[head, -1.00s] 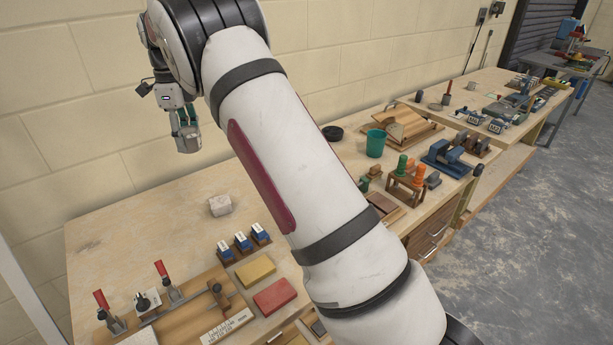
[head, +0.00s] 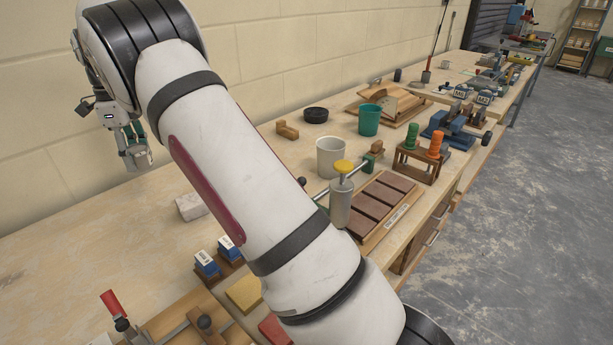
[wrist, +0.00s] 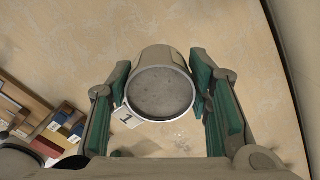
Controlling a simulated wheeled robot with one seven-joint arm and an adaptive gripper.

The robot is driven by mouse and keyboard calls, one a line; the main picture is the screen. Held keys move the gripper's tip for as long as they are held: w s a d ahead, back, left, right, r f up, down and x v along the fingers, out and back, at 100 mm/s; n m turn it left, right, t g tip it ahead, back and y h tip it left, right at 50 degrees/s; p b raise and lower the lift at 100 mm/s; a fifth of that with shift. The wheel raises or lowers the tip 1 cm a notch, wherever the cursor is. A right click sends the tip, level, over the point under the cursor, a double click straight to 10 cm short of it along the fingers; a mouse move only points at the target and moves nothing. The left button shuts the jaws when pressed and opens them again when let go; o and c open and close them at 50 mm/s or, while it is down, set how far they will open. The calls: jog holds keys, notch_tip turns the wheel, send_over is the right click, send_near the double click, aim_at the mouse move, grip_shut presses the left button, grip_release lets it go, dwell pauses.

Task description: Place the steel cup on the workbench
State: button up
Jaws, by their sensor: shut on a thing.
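The steel cup (wrist: 162,90) is held between the two green-padded fingers of my gripper (wrist: 162,88), seen from the wrist, its open end facing the camera and looking empty. In the head view the cup (head: 137,157) hangs low in my gripper (head: 134,136) at the left, in front of the block wall. It appears to be above the wooden workbench (head: 60,260); its exact height cannot be told.
A pale stone block (head: 190,206) lies right of the cup. Blue-labelled blocks (head: 208,263) and a red-handled clamp (head: 115,308) sit nearer the front. A white tub (head: 330,157), teal tub (head: 369,120) and black dish (head: 316,115) stand beyond my arm. The bench's left part is clear.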

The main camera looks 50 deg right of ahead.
aim_at(153, 203)
jog(key=shift+w+f+b, duration=0.4)
jog(key=shift+f+b, duration=0.1)
jog(key=shift+f, duration=0.25)
notch_tip(153, 203, down, 10)
jog(key=shift+f, duration=0.15)
jog(key=o, duration=1.4)
